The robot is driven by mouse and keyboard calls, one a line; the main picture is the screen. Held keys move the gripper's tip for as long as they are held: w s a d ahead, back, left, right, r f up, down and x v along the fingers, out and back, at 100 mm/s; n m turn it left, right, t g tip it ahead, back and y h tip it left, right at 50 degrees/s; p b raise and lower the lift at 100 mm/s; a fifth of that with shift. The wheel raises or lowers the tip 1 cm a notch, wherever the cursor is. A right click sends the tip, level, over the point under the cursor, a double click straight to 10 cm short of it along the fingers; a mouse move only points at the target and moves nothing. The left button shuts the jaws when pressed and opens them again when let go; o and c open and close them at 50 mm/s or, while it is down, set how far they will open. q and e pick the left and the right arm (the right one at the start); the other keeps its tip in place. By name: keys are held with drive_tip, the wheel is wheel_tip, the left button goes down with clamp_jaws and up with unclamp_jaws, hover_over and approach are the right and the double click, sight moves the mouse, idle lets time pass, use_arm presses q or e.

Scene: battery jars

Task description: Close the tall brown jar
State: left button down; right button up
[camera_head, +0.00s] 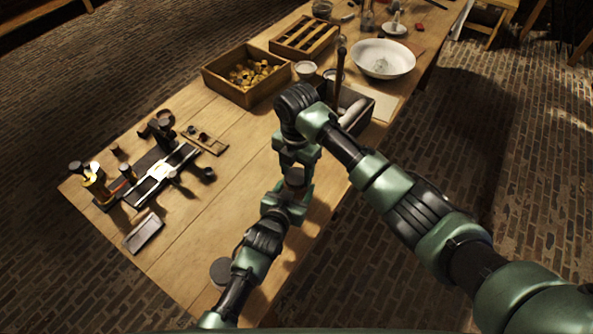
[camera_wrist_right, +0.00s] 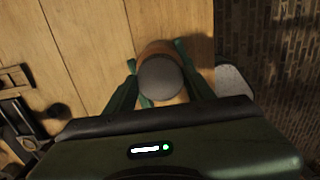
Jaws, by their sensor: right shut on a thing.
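The tall brown jar (camera_head: 296,174) is upright near the table's right edge, mostly hidden by my grippers in the head view. In the right wrist view its brown side (camera_wrist_right: 153,48) shows under a round grey lid (camera_wrist_right: 160,78). My right gripper (camera_head: 297,152) points down from above, its fingers shut on the lid at the jar's top. My left gripper (camera_head: 294,190) reaches in from below, its green fingers on both sides of the jar's body. Whether the lid is fully seated cannot be told.
A microscope-like instrument (camera_head: 158,172) and small parts stand at the left. A wooden box of yellowish pieces (camera_head: 246,76), a divided tray (camera_head: 303,38) and a white bowl (camera_head: 383,58) are at the back. A grey disc (camera_head: 221,271) lies by my left arm.

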drive_tip(key=m, duration=0.5)
drive_tip(key=shift+m, duration=0.3)
drive_tip(key=m, duration=0.7)
drive_tip(key=shift+a+m, duration=0.1)
drive_tip(key=shift+m, duration=0.2)
drive_tip(key=m, duration=1.2)
drive_tip(key=shift+m, duration=0.4)
drive_tip(key=o, duration=1.5)
